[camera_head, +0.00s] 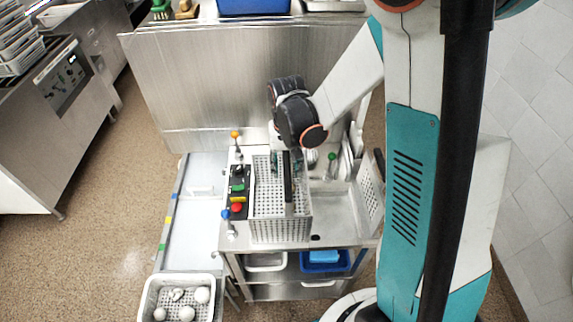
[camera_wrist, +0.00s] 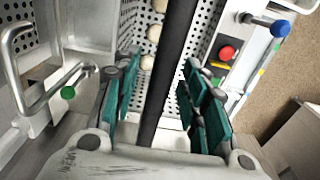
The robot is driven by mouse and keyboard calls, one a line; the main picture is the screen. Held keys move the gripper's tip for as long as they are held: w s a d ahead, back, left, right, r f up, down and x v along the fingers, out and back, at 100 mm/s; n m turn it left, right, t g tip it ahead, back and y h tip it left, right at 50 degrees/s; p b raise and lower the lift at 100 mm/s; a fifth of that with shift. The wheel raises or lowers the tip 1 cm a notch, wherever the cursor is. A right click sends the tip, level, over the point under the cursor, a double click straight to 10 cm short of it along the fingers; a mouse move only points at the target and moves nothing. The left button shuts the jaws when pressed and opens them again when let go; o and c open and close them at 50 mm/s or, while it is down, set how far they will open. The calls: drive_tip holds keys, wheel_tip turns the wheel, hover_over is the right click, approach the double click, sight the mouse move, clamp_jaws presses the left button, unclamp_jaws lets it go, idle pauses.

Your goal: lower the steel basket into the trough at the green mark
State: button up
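The perforated steel basket (camera_head: 280,229) stands on the steel counter, with a black bar handle (camera_head: 288,178) running along its middle. In the wrist view the black bar (camera_wrist: 172,65) crosses between my fingers, and pale round things lie in the basket beside it. My gripper (camera_head: 285,161) is over the far part of the basket. Its teal pads (camera_wrist: 160,85) stand on both sides of the bar with gaps, so it is open. The pale trough (camera_head: 195,230) lies left of the counter. Yellow, blue and green marks line its left edge; the green mark (camera_head: 162,247) is nearest the front.
A button panel (camera_head: 238,190) and ball-topped levers (camera_head: 225,214) stand between basket and trough. A green-knobbed lever (camera_head: 332,156) and plates are right of the basket. A white basket with round things (camera_head: 150,300) stands at the trough's front end. A tall steel panel (camera_head: 220,85) rises behind.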

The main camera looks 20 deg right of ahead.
clamp_jaws()
drive_tip(key=shift+r+p, duration=0.8)
drive_tip(key=shift+r, duration=0.6)
